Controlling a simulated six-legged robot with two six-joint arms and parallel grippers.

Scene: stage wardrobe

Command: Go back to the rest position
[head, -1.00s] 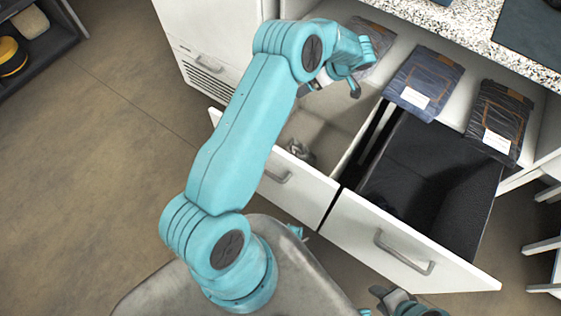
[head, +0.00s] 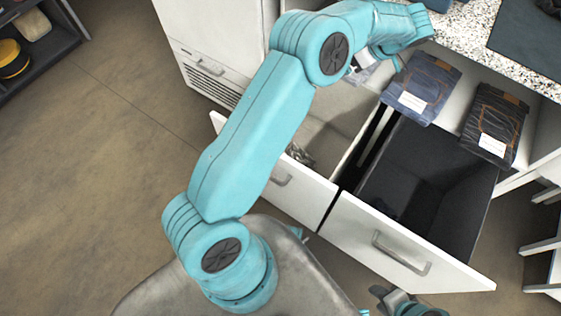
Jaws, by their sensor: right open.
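My left arm comes in from the lower left and reaches over the open drawers. Its wrist is bent near the counter's front edge, and it hides the left gripper's jaws. My right gripper (head: 388,297) shows only in part at the bottom edge, in front of the right drawer. Its grey jaws are open, and I see nothing between them.
The left drawer (head: 283,182) stands open with a small grey item (head: 299,155) in it. The right drawer (head: 368,247) is open and looks empty. Folded blue jeans (head: 425,83) and dark jeans (head: 493,122) lie behind. A dark mat (head: 530,45) covers part of the speckled counter (head: 468,30).

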